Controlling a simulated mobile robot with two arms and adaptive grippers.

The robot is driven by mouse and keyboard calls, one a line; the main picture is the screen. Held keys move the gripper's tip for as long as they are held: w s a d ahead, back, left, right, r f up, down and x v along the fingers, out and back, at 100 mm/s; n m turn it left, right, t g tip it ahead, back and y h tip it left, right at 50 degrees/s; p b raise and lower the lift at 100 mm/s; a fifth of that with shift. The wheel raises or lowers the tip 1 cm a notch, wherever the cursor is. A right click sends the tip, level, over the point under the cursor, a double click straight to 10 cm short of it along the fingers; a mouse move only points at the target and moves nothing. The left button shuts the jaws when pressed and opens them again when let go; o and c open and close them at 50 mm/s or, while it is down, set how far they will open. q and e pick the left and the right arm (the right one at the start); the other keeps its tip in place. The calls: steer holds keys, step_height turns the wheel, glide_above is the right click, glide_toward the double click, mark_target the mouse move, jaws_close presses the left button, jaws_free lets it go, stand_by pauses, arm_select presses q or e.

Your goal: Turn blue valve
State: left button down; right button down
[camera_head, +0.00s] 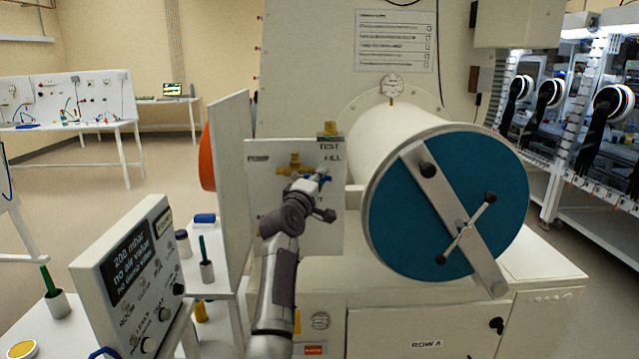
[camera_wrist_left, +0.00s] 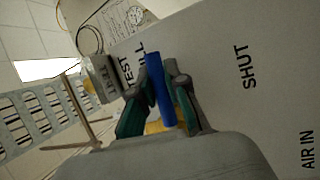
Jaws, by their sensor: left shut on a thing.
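The blue valve handle (camera_wrist_left: 162,88) stands between the fingers of my left gripper (camera_wrist_left: 160,92) in the left wrist view. The gripper is shut on it. A yellow brass body shows just behind the handle. In the head view, my left gripper (camera_head: 318,182) reaches the white valve panel (camera_head: 330,235), and a little of the blue handle (camera_head: 327,178) shows at its tip. Panel labels read TEST, FILL and PUMP, and the wrist view shows SHUT and AIR IN. My right gripper is not in view.
A brass valve (camera_head: 294,165) sits left of my gripper on the panel. A large cylinder with a blue door (camera_head: 400,225) and crossbar stands close at right. A tilted display box (camera_head: 135,275) stands at lower left. A gauge (camera_head: 391,86) tops the cylinder.

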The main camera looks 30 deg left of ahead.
arm_select(q)
steer(key=shift+r+n, duration=0.3)
steer(key=shift+n, duration=0.2)
steer(key=shift+a+r, duration=0.1)
steer(key=c, duration=1.2)
jaws_free()
steer(key=shift+o, duration=0.2)
steer(key=v, duration=1.2)
steer(key=shift+f, duration=0.25)
